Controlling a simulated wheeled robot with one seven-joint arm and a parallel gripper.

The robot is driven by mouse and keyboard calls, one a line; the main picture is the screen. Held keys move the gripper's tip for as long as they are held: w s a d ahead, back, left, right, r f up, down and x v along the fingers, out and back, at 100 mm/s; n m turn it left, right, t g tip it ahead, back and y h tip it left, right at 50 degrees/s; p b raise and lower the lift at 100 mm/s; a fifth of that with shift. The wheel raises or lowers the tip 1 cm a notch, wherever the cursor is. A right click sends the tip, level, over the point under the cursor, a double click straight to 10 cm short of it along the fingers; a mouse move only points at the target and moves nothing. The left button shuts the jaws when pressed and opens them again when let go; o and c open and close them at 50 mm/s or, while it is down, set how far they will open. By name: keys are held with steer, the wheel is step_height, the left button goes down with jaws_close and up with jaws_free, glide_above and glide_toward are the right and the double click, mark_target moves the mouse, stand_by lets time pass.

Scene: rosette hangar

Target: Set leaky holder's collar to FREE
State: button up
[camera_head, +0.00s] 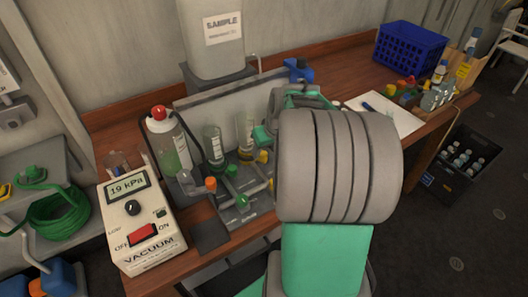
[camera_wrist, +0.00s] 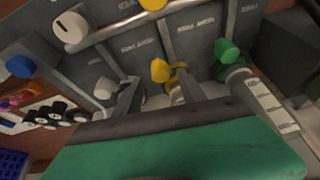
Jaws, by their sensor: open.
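A grey manifold rack stands on the bench, with a clear holder (camera_head: 213,145) and a second holder with yellowish contents (camera_head: 245,132). I cannot tell which holder leaks, and no FREE mark is readable. In the wrist view, a yellow knob (camera_wrist: 160,70) and a green knob (camera_wrist: 226,52) sit in front of a labelled grey panel (camera_wrist: 120,45). A white cylinder with graduation marks (camera_wrist: 272,106) lies at the right. My gripper (camera_wrist: 158,92) is open and empty, with its fingers near the yellow knob. My arm hides most of it in the head view.
The vacuum unit (camera_head: 138,222) reads 19 kPa and stands at the front left. A red-capped bottle (camera_head: 170,140) is beside the rack. A sample tank (camera_head: 213,40) stands behind. A blue crate (camera_head: 410,45) and white paper (camera_head: 385,115) are at the right.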

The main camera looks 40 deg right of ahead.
steer(key=shift+x, duration=1.2)
steer(key=shift+a, duration=0.1)
jaws_close()
stand_by(0.4)
